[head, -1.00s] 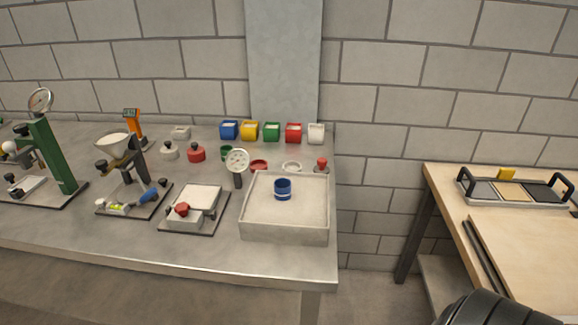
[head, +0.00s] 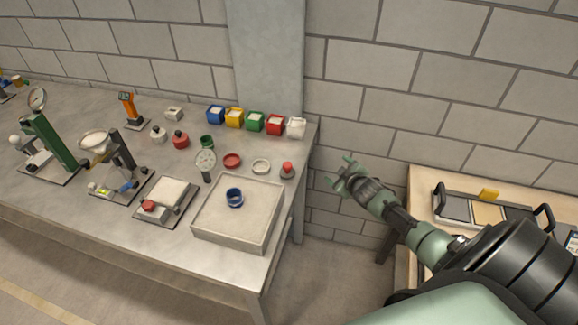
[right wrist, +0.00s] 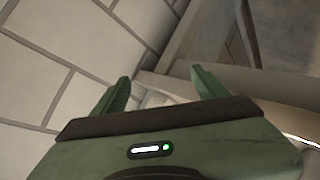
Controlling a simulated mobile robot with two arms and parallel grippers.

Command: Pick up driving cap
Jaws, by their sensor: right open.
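No piece is plainly marked as the driving cap. A small piece with a red top and grey base (head: 287,170) at the bench's right back corner may be it. A red knobbed piece (head: 181,140) and a pale one with a dark knob (head: 158,134) stand further left. A blue ring (head: 235,198) sits in the sand tray (head: 215,237). My right gripper (head: 339,171) is open and empty, in the air right of the bench edge and apart from the red-topped piece. Its two green fingers stand apart in the right wrist view (right wrist: 160,88). My left gripper is out of view.
Several coloured bins, one of them red (head: 275,124), line the bench back near the wall pillar. A red ring (head: 232,160) and a pale ring (head: 261,166) lie before them. A wooden table (head: 420,181) with a handled tray stands at right. A gap separates both tables.

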